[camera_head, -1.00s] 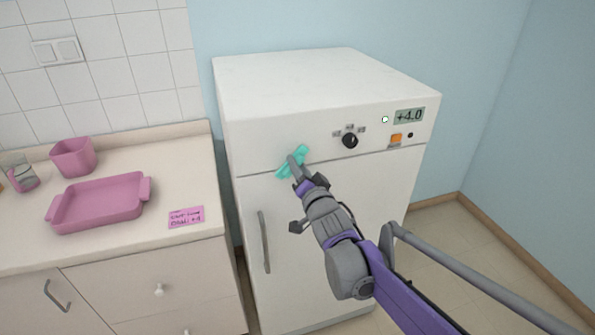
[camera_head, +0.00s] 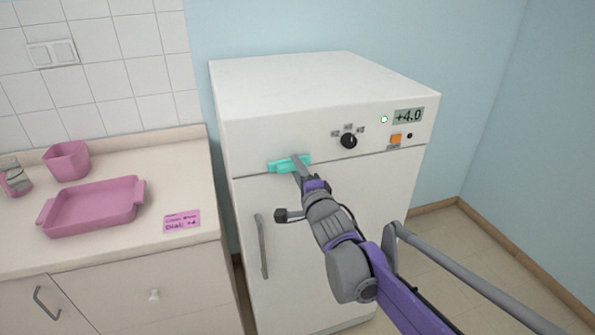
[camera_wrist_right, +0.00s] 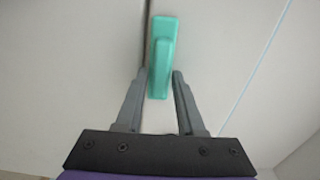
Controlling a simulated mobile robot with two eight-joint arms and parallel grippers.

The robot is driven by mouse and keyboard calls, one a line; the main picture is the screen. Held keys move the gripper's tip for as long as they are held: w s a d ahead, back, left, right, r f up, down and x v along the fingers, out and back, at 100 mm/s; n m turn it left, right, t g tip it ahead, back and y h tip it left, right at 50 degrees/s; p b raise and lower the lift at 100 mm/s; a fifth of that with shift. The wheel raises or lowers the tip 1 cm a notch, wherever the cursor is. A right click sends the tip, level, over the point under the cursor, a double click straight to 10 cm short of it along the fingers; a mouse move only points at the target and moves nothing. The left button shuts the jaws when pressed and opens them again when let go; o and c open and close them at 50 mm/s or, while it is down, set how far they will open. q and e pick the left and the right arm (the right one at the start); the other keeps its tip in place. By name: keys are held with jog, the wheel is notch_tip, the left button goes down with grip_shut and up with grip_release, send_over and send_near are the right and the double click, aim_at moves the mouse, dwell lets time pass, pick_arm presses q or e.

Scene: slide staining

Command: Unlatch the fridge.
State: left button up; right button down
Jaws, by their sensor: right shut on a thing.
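The white fridge (camera_head: 330,215) stands against the blue wall with its door shut. A teal latch (camera_head: 284,165) sits at the seam between the door and the upper panel, and now lies nearly level. My right gripper (camera_head: 298,162) is at the latch, partly covering its right part. In the right wrist view the latch (camera_wrist_right: 162,60) stands between the two grey fingers (camera_wrist_right: 162,85), which are shut on it. The grey door handle (camera_head: 262,246) hangs free below and left of my gripper. My left gripper is not in view.
The upper panel carries a black dial (camera_head: 349,141), a display (camera_head: 408,116) reading +4.0 and an orange button (camera_head: 396,139).

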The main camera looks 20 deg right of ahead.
jog(key=shift+m, duration=0.3)
jog(key=c, duration=0.8)
grip_release()
jog(key=shift+o, duration=0.2)
jog(key=shift+s, duration=0.15)
jog(key=s, duration=1)
jog(key=shift+s+d, duration=0.15)
jog(key=shift+s, duration=0.15)
